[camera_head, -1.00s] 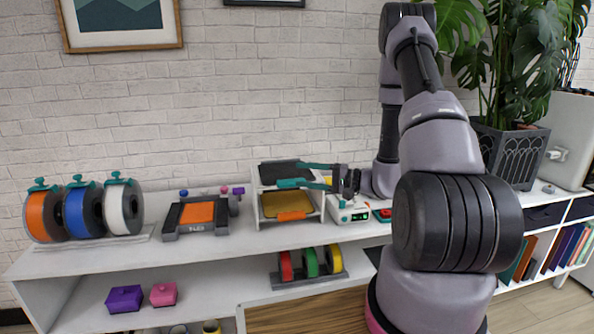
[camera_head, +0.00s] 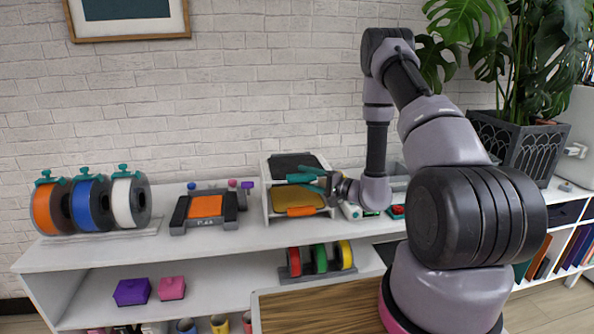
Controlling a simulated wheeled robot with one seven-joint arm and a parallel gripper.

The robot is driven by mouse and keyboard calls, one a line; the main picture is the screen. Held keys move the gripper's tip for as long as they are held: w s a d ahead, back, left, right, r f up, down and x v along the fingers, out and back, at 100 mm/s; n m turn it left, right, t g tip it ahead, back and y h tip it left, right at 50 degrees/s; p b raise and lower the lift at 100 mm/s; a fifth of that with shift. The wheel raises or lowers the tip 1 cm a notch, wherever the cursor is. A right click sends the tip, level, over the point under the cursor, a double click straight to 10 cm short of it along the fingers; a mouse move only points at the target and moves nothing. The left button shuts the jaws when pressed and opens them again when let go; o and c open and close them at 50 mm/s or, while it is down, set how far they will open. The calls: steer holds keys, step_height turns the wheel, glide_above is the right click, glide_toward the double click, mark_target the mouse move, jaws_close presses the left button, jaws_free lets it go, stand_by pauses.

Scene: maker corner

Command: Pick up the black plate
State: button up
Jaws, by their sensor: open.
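The black plate (camera_head: 291,162) lies in the upper level of a white rack (camera_head: 266,203) on the shelf top, in the head camera view. A gold plate (camera_head: 292,192) with an orange front edge (camera_head: 301,211) sits below it in the same rack. My gripper (camera_head: 294,175) has teal fingers, is open and empty, and reaches in from the right. Its fingers overlap the front of the black plate in the picture. I cannot tell whether they touch it. The fingers hide part of the plate's front edge.
A black and orange device (camera_head: 207,208) stands left of the rack, with several small coloured knobs behind it. Orange, blue and white spools (camera_head: 90,204) stand further left. A small white device (camera_head: 352,210) is right of the rack. Coloured spools (camera_head: 320,259) sit on the lower shelf.

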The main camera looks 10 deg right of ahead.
steer(key=shift+x, duration=1.05)
jaws_close()
step_height(320, 180, up, 10)
